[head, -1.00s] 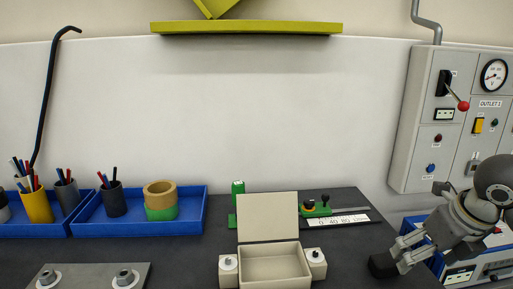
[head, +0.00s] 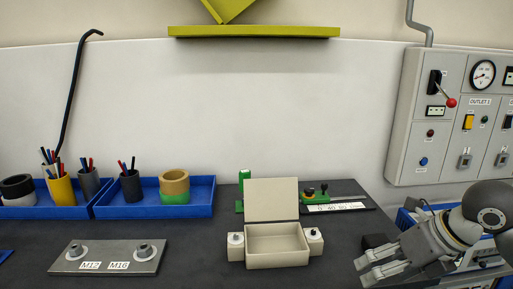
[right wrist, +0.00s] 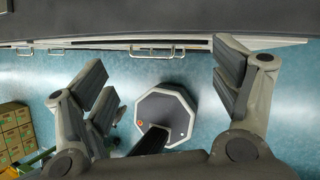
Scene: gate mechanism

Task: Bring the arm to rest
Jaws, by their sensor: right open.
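My right gripper (head: 372,268) is at the lower right of the head view, near the right front part of the dark bench (head: 210,272). It is empty. In the right wrist view its two fingers (right wrist: 165,85) stand wide apart with nothing between them. Beyond them are the bench edge (right wrist: 200,30) and the blue floor (right wrist: 185,68). A beige box (head: 278,259) with its lid (head: 271,200) raised stands on the bench, left of the gripper and apart from it. My left gripper is not in view.
An electrical panel (head: 412,140) with a red-knobbed lever is on the right wall. Blue trays (head: 205,207) with pen cups and tape rolls stand at the back left. A metal plate (head: 105,258) marked M12 and M16 lies at front left. Bench between plate and box is clear.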

